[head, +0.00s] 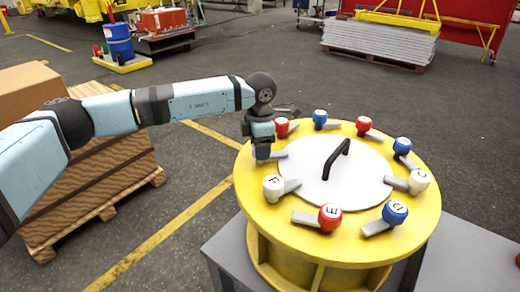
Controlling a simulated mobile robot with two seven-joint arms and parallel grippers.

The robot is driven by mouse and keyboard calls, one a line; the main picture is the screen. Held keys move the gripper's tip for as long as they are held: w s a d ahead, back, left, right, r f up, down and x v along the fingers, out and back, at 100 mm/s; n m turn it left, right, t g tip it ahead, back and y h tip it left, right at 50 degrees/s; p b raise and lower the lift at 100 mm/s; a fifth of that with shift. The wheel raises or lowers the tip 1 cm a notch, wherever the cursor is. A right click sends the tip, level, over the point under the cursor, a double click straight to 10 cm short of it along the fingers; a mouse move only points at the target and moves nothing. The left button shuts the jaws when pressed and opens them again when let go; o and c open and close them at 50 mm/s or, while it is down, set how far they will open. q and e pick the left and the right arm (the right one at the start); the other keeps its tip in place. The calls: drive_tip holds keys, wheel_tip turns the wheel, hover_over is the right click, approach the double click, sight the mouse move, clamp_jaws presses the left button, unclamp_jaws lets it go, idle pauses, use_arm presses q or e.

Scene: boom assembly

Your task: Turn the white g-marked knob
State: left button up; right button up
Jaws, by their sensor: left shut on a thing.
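A round yellow fixture (345,240) with a white disc on top carries a ring of marked knobs with grey levers. My left gripper (262,150) points down at the left side of the ring and is shut on the knob there. That knob and its mark are hidden by the gripper; only its grey lever (277,155) shows, pointing toward the disc. From the order of the marks, this is the g-marked knob's place. The white F knob (273,188) sits just in front of it, and a red knob (281,127) just behind. My right gripper is out of view.
A black handle (336,158) stands up from the disc. Red E (331,217), blue D (395,212) and white C (419,182) knobs line the front and right. A grey table (460,262) carries the fixture. A wooden pallet stack (95,185) stands at left.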

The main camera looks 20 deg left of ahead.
use_arm(q)
drive_tip(key=m, duration=0.3)
drive_tip(key=shift+b, duration=0.4)
drive_tip(key=shift+m, duration=0.7)
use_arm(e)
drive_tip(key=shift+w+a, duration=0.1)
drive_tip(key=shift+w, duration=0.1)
use_arm(q)
drive_tip(key=shift+r, duration=0.1)
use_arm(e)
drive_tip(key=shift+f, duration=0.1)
use_arm(q)
drive_tip(key=o, duration=0.9)
wheel_tip(320, 180, up, 14)
drive_tip(key=shift+f, duration=0.15)
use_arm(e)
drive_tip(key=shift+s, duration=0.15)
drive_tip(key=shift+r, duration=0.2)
